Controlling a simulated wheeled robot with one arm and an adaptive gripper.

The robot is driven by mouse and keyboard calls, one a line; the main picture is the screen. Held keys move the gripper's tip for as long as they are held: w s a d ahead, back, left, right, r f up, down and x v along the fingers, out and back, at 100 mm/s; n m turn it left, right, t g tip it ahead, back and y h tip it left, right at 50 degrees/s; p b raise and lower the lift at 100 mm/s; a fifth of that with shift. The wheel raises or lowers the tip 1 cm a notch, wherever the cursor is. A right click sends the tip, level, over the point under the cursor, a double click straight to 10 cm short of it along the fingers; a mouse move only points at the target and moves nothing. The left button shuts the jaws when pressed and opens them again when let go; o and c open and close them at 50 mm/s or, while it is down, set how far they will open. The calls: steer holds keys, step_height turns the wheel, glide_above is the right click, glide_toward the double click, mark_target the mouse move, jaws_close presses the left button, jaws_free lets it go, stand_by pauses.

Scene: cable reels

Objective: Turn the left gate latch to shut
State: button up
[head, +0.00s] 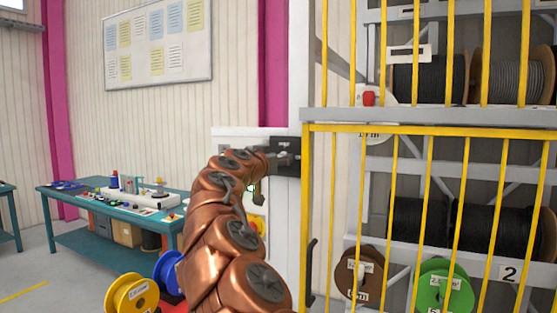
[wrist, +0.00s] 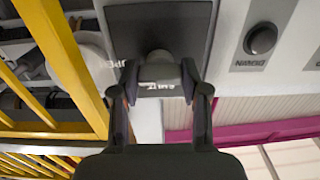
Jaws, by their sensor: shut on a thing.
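The latch is a grey knob or handle (wrist: 160,66) on a black plate (wrist: 160,22) with pale lettering, partly covered by my fingers. In the head view the black plate (head: 286,147) is on the grey post at the left edge of the yellow-barred gate (head: 383,215). My gripper (wrist: 160,80) is shut on the latch handle, one finger on each side. In the head view my copper arm reaches up to the plate and hides most of the gripper. I cannot tell the handle's turn angle.
A round dark button (wrist: 262,38) on a grey panel is right of the plate in the wrist view. Yellow bars (wrist: 62,62) stand close on the left. Cable reels (head: 443,287) sit behind the gate. A teal workbench (head: 62,197) stands at left, with a yellow reel (head: 131,295) nearer.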

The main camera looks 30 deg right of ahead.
steer(key=shift+c, duration=1.3)
steer(key=shift+f+n+b, duration=0.2)
steer(key=shift+n+b, duration=0.1)
steer(key=shift+b, duration=0.5)
steer(key=n+b, duration=0.1)
steer(key=b, duration=0.2)
steer(key=shift+f, duration=0.15)
steer(key=shift+r+n+p, duration=0.2)
steer(key=shift+n+p, duration=1.6)
steer(key=shift+n, duration=2.25)
steer(key=shift+r+n+p, duration=0.2)
steer(key=shift+n+p, duration=1.6)
steer(key=shift+n, duration=2.25)
